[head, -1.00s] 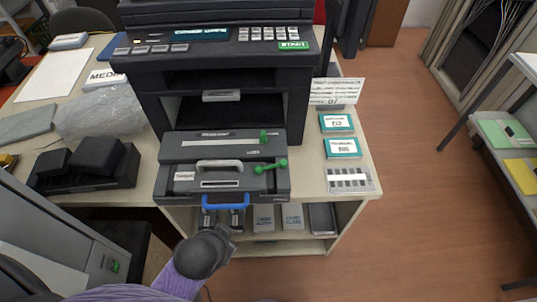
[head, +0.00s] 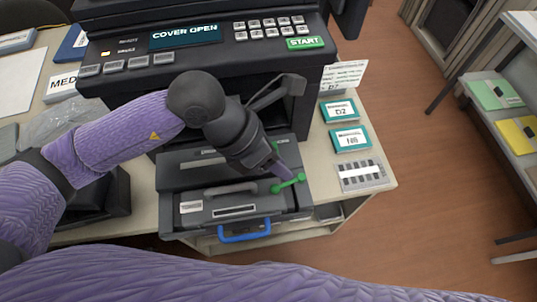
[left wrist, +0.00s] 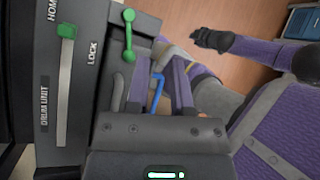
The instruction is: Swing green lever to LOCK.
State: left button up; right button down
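The green lever (head: 288,184) is a short bar with round ends on the dark unit at the printer's front. In the left wrist view the lever (left wrist: 129,36) lies beside the printed word LOCK. My left gripper (head: 279,168) reaches down over the unit, its tips just above the lever; I cannot tell whether they touch. In the left wrist view its fingers (left wrist: 163,82) are apart, with nothing held, right of and below the lever. A black hand, seemingly my right gripper (left wrist: 213,40), shows in that view; its fingers are unclear.
The green slider (left wrist: 67,30) stands at the HOME end of its slot. A blue handle (head: 244,232) hangs at the unit's front. Teal boxes (head: 348,138) and a striped card (head: 362,174) lie to the right. The printer's display (head: 184,36) reads COVER OPEN.

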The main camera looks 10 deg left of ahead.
aim_at(286, 183)
pick_arm(q)
jog(key=f, duration=0.3)
jog(key=w+d+f+y+b, duration=0.1)
jog(key=f, duration=0.2)
jog(key=f+y+b, duration=0.1)
jog(key=f, duration=0.3)
jog(key=shift+w+d+t, duration=0.15)
jog(key=shift+w+t, duration=0.15)
jog(key=shift+w, duration=0.05)
grip_shut()
